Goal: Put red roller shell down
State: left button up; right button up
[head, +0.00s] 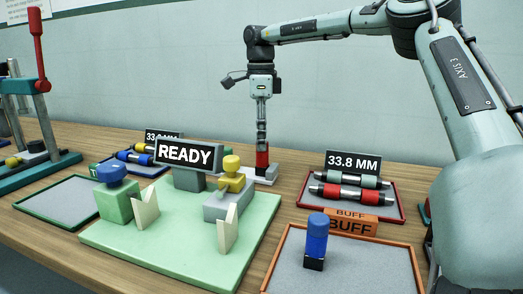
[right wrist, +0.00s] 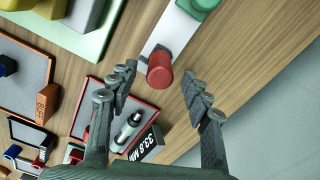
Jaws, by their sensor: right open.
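The red roller shell (head: 262,158) stands upright on a pale plate (head: 268,174) at the back of the bench, behind the green fixture board. The right wrist view shows the red shell (right wrist: 159,72) between the fingertips, with a gap on each side. My right gripper (head: 262,143) points straight down over the shell; its fingers (right wrist: 157,77) are open and not closed on it. The plate also shows in the right wrist view (right wrist: 168,32). My left gripper is in neither view.
A red-rimmed tray (head: 398,208) with rollers and a 33.8 MM sign (head: 352,163) lies to the right. In front are an orange-rimmed BUFF tray (head: 390,262) with a blue cylinder (head: 317,238) and the green board (head: 165,252) with a READY sign (head: 188,154).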

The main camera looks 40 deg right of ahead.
notch_tip(320, 180, up, 8)
